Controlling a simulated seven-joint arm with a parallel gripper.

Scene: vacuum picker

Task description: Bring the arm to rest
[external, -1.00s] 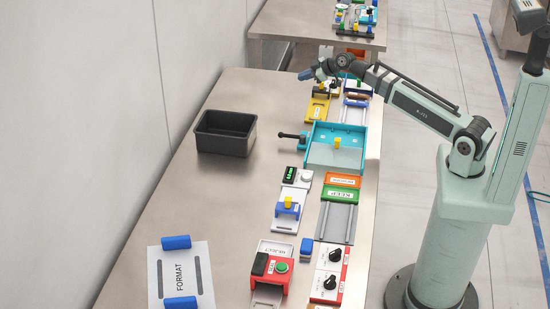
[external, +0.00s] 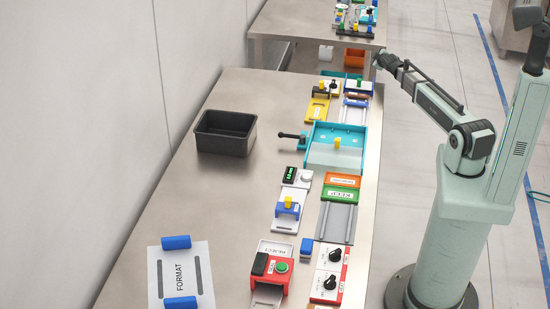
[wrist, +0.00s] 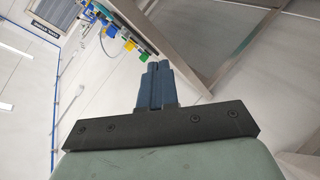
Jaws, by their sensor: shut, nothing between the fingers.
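My gripper (wrist: 157,72) shows in the wrist view with its two blue fingers together and nothing between them. In the external view my arm is folded back to the right, beyond the right edge of the steel table (external: 185,215). My fingers are hidden there or too small to make out. The arm's end is clear of the table and touches nothing that I can see.
A black bin (external: 226,133) stands on the table's left side. A second table (external: 290,22) stands behind. Open floor lies right.

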